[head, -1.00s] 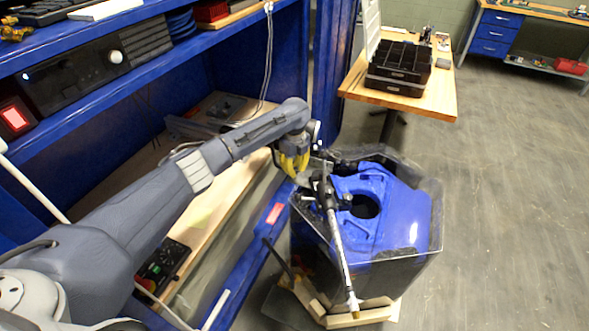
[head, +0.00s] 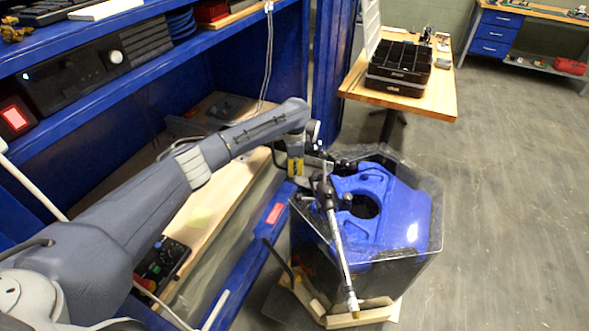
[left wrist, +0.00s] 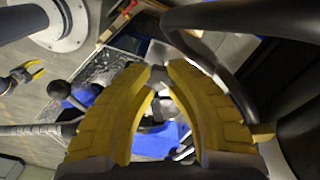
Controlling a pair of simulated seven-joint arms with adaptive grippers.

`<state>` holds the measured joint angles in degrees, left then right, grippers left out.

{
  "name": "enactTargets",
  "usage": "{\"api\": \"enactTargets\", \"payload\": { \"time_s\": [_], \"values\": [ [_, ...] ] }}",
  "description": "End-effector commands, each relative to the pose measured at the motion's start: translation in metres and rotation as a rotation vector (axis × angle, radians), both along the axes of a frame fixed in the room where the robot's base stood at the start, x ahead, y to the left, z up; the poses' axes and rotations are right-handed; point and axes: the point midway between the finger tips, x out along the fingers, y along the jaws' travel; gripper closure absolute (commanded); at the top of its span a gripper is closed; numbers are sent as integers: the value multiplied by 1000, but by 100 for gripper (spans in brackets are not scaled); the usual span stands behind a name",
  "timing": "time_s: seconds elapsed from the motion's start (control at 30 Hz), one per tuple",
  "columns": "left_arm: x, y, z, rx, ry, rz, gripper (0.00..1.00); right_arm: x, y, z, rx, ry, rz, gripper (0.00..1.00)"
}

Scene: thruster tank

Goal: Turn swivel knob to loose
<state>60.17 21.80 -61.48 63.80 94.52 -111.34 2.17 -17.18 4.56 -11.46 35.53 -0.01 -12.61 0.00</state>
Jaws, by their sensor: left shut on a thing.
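A clear-walled tank (head: 415,262) with a blue thruster body (head: 400,205) inside stands on the floor. A long metal rod (head: 341,250) slants across it from a black swivel clamp (head: 326,190) at the tank's back left rim. My left gripper (head: 318,165) reaches in from the left to the clamp's upper end. In the left wrist view its yellow fingers (left wrist: 158,78) meet at the tips on a small grey-black part, apparently the swivel knob, mostly hidden by them. A small yellow and dark gripper, apparently my right one (left wrist: 25,75), shows at the left edge there.
A blue shelf bench (head: 240,260) with a wooden top lies left of the tank, close under my left arm. A wooden table (head: 440,95) with black organizer trays (head: 398,68) stands behind. The floor to the right (head: 510,200) is clear.

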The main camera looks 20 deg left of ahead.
Motion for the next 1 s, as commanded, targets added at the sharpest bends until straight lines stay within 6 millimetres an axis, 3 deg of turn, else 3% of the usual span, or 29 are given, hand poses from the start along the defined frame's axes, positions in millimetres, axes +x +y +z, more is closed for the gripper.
{"api": "enactTargets", "payload": {
  "time_s": [0.6,1.0],
  "values": [
    [1,-1,0,-1,-1,576,100,0,0,0,0,0,0,65],
    [1,-1,1,-3,-1,844,100,0,0,0,0,0,0,65]
  ]
}}
